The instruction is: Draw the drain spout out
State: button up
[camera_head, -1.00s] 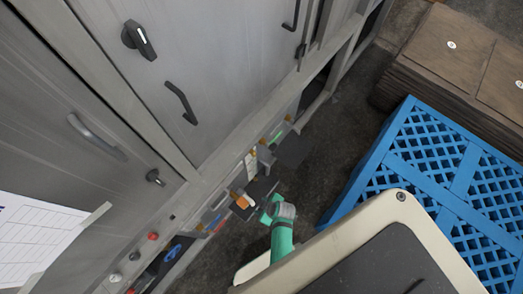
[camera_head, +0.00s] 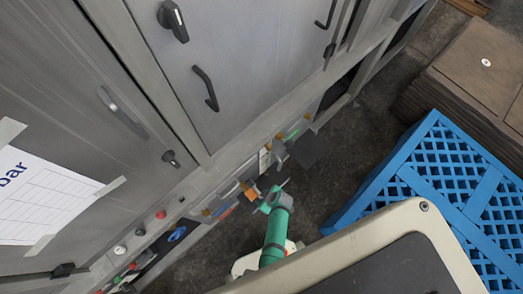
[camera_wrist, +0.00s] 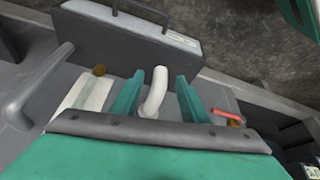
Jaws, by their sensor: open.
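A white, curved pipe, which looks like the drain spout (camera_wrist: 154,92), shows in the middle of the wrist view. It stands out from a grey surface. My gripper (camera_wrist: 160,80) is open, with one green finger on each side of the pipe and visible gaps to both. Whether the fingers reach down around it or stay short of it I cannot tell. In the head view my gripper (camera_head: 272,194) is beside the low front of the grey machine (camera_head: 240,100); the spout cannot be made out there.
A grey box with a dark handle (camera_wrist: 135,32) lies beyond the spout. A red bar (camera_wrist: 228,115) is to its right. In the head view, a blue lattice crate (camera_head: 440,175) and stacked brown boards (camera_head: 470,75) stand at the right. Dark floor lies between crate and machine.

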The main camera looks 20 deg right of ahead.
jog(key=shift+f, duration=0.35)
grip_shut()
jog(key=shift+s+d, duration=0.25)
jog(key=shift+s, duration=0.35)
dwell(0.7)
jog(key=shift+s+d+f, duration=0.1)
jog(key=shift+s+d, duration=0.15)
jog(key=shift+s, duration=0.45)
jog(key=shift+s+d+f, duration=0.1)
jog(key=shift+s+d, duration=0.1)
jog(key=shift+s, duration=0.5)
jog(key=shift+s+d+f, duration=0.1)
jog(key=shift+s+d, duration=0.15)
jog(key=shift+s, duration=0.45)
jog(key=shift+s+d, duration=0.1)
jog(key=shift+s, duration=0.05)
